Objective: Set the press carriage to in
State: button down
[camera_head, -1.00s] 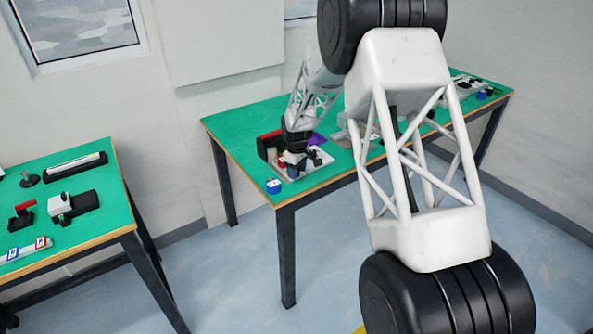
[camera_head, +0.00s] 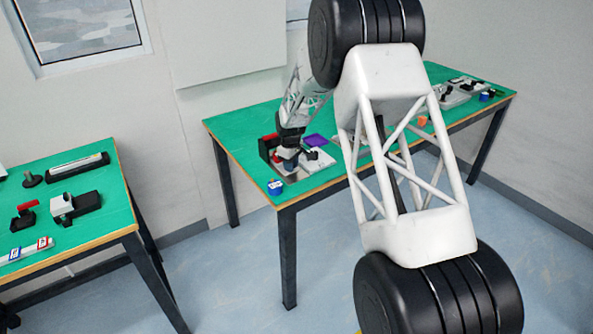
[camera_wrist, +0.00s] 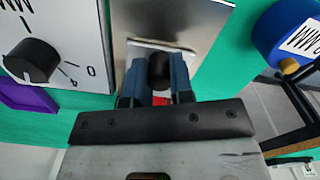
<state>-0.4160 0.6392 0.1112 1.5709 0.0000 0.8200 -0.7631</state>
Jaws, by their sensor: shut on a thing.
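My gripper (camera_wrist: 158,85) is shut on a black knob (camera_wrist: 160,68) in the wrist view, with one blue-grey finger on each side of it. The knob is in front of a bent metal lip on a grey metal plate (camera_wrist: 190,22), which appears to be the press carriage. A little red shows between the fingers. In the head view my gripper (camera_head: 289,163) is low over the near left end of the far green table, beside a red block (camera_head: 268,147). My wrist hides much of the press, so the carriage's exact position cannot be told.
A white panel with a black dial (camera_wrist: 32,62) stands left of the plate, near a purple piece (camera_wrist: 25,97). A blue cylinder (camera_wrist: 290,35) is close on the right; it also shows near the table edge (camera_head: 275,187). Another green table (camera_head: 75,225) holds several devices.

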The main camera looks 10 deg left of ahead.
jog(key=shift+w+a, duration=1.15)
jog(key=c, duration=1)
grip_release()
jog(key=shift+r, duration=0.1)
notch_tip(320, 180, up, 8)
jog(key=shift+f, duration=0.2)
jog(key=shift+d+r, duration=0.1)
